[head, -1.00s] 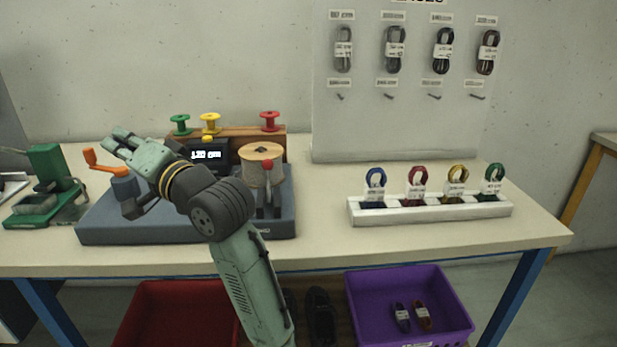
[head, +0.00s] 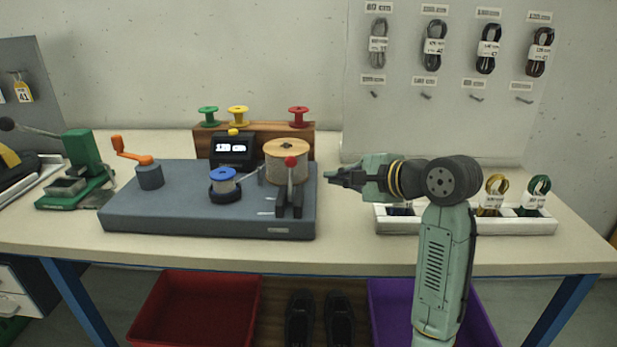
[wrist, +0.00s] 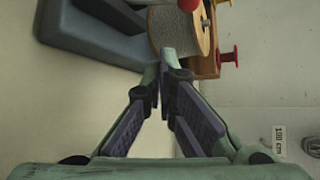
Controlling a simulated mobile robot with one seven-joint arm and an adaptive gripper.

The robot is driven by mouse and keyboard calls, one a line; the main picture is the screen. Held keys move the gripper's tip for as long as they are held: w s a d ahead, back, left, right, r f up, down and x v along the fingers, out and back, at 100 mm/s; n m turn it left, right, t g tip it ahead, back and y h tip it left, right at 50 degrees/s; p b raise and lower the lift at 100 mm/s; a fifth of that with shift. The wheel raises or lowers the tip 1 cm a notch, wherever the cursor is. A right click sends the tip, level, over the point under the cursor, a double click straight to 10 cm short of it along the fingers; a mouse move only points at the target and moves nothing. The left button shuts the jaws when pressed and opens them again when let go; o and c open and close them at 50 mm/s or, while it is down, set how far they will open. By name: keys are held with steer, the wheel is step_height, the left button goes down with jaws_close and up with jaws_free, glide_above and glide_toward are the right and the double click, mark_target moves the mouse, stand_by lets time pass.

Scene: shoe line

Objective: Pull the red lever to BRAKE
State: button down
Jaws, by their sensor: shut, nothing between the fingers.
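The red-knobbed lever (head: 290,163) stands roughly upright in its dark bracket at the right front of the grey winding machine (head: 150,217). Its red knob (wrist: 188,5) also shows at the top edge of the wrist view, in front of the large spool (wrist: 178,32). My gripper (head: 332,177) is shut and empty. It points left, a little to the right of the lever and apart from it. In the wrist view the fingertips (wrist: 165,55) meet just below the spool. Any BRAKE marking is too small to read.
The orange crank (head: 133,152) and blue spool (head: 222,177) are on the machine, with a display (head: 233,148) behind. A white rack (head: 540,224) of laces stands to the right, partly behind my arm. Below are a red bin (head: 205,309) and purple bin (head: 390,300).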

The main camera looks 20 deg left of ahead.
mark_target(291, 174)
steer(key=p+x, duration=0.1)
steer(key=x, duration=0.8)
steer(key=shift+a+p, duration=0.2)
steer(key=shift+p, duration=0.15)
steer(key=shift+a+r, duration=0.15)
steer(key=shift+a, duration=0.1)
steer(key=shift+s+d+r+p, duration=0.1)
steer(key=shift+s+r+p, duration=0.2)
steer(key=shift+s, duration=0.45)
steer(key=shift+s+r+p, duration=0.25)
steer(key=shift+s+r, duration=0.1)
steer(key=shift+s, duration=0.45)
